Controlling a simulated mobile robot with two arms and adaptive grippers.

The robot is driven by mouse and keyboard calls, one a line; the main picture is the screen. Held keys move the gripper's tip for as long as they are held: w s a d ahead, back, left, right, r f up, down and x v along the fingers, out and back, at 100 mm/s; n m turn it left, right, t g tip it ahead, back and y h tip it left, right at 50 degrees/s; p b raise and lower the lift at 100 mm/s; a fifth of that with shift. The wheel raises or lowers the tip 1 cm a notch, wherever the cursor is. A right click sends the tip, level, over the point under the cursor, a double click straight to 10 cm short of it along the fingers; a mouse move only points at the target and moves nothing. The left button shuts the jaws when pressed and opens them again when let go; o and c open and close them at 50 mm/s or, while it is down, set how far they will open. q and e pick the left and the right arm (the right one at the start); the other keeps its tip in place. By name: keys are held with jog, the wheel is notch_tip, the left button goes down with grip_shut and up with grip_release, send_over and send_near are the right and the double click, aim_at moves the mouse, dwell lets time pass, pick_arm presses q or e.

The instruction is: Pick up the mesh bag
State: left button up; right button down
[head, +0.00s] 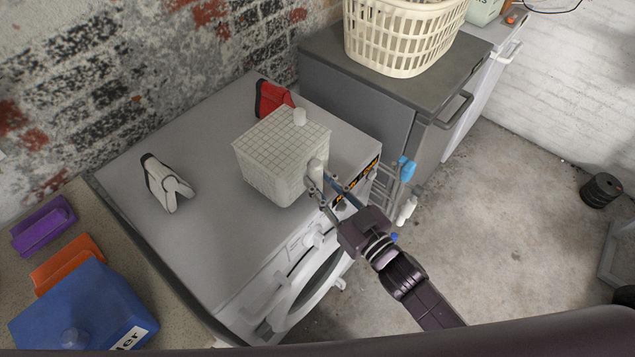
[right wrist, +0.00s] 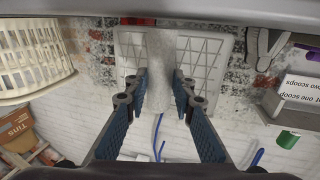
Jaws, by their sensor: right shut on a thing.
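The mesh bag (head: 270,160) is a pale, box-shaped bag with a grid pattern, on top of the white washing machine (head: 225,235). It has a pale stub on its far top corner and a pale cylindrical grip on its near right side. My right gripper (head: 322,187) is shut on this grip at the machine's front edge. In the right wrist view, the two fingers (right wrist: 160,85) flank the pale cylinder, with the bag's white grid (right wrist: 206,58) behind it. I cannot tell whether the bag's base touches the machine. My left gripper is not in view.
A red clip-like thing (head: 268,97) stands close behind the bag. A white-and-black one (head: 164,184) lies to its left. Purple (head: 43,226), orange (head: 66,262) and blue (head: 85,310) containers sit at left. A cream basket (head: 402,35) stands on the grey cabinet (head: 350,70).

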notch_tip(320, 180, up, 19)
jog(key=shift+f, duration=0.3)
jog(key=shift+f+b, duration=6.05)
jog(key=shift+f, duration=3.95)
jog(key=c, duration=1.9)
grip_release()
jog(key=shift+c, duration=0.2)
